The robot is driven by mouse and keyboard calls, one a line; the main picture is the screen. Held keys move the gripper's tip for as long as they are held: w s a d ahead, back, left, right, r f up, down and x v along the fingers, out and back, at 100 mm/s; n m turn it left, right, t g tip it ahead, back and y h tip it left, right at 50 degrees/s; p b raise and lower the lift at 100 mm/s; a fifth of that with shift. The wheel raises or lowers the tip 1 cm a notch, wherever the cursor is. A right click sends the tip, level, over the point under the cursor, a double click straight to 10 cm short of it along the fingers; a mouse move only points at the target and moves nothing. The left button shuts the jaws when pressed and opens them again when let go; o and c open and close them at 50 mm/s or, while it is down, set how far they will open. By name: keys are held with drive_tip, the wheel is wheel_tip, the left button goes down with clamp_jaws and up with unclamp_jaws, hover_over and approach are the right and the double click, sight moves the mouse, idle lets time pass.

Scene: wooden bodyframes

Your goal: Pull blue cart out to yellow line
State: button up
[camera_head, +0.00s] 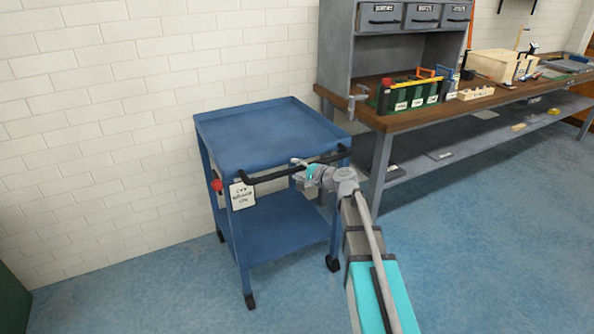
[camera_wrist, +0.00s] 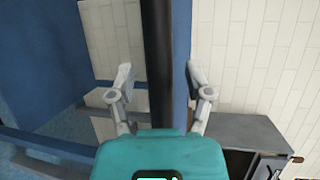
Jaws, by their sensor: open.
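The blue cart (camera_head: 262,138) stands against the white brick wall, with two shelves and dark casters. A black handle bar (camera_head: 262,177) runs along its front. A white tag (camera_head: 243,195) and a red knob (camera_head: 217,186) are at its left front corner. My gripper (camera_head: 300,170) is at the right part of the handle. In the wrist view my gripper (camera_wrist: 160,82) is open, with one finger on each side of the black handle bar (camera_wrist: 157,60). Gaps show between the bar and both fingers. No yellow line is visible in either view.
A wooden-topped workbench (camera_head: 395,122) with a vise (camera_head: 356,98), a green tool box (camera_head: 410,97) and a grey cabinet (camera_head: 340,45) stands right of the cart. The blue floor (camera_head: 470,240) in front is clear. The wall (camera_head: 90,130) is close behind the cart.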

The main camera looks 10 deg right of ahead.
clamp_jaws()
drive_tip(key=shift+s, duration=0.15)
